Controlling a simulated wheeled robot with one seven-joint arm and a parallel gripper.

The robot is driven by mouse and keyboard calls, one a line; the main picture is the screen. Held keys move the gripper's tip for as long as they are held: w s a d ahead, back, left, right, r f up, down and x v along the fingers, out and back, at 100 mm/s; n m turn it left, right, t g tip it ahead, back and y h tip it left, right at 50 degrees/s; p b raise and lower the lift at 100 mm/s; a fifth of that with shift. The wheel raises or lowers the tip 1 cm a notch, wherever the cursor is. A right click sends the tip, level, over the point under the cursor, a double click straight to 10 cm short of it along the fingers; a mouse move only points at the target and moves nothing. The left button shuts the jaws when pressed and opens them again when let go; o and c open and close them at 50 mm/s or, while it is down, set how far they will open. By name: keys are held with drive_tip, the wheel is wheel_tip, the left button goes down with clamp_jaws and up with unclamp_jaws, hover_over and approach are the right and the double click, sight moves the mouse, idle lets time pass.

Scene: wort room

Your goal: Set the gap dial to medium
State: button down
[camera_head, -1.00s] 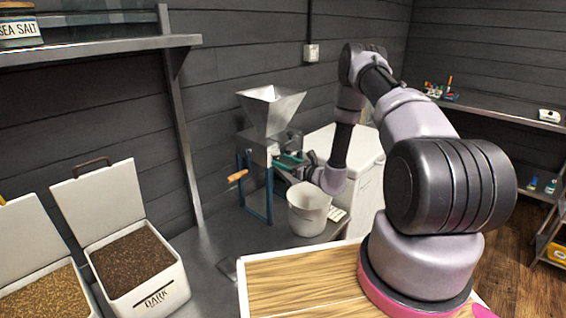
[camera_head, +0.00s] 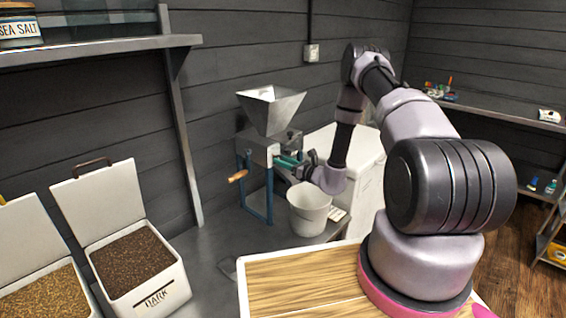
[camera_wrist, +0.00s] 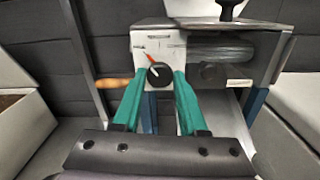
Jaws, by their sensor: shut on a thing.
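The grain mill (camera_head: 262,152) stands on the grey bench with a metal hopper on top. Its gap dial (camera_wrist: 159,75) is a round black knob on a pale plate, seen in the wrist view. A red pointer at the dial leans up and left, toward the left part of the small marks on the plate. The mark labels are too small to read. My gripper (camera_wrist: 166,78) has its teal fingers shut on the dial, one on each side. In the head view my gripper (camera_head: 290,161) is at the mill's right side, and the dial is hidden there.
A white bucket (camera_head: 309,212) stands just below my gripper. The mill's wooden crank handle (camera_head: 238,176) sticks out to the left. A white chest (camera_head: 368,165) is behind my arm. An open grain bin (camera_head: 150,298) stands at the left, and a wooden top (camera_head: 300,285) is in front.

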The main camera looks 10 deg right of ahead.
drive_tip(key=shift+m, duration=3.6)
drive_tip(key=shift+f, duration=0.1)
drive_tip(key=shift+c, duration=2.3)
unclamp_jaws()
drive_tip(key=v, duration=1.1)
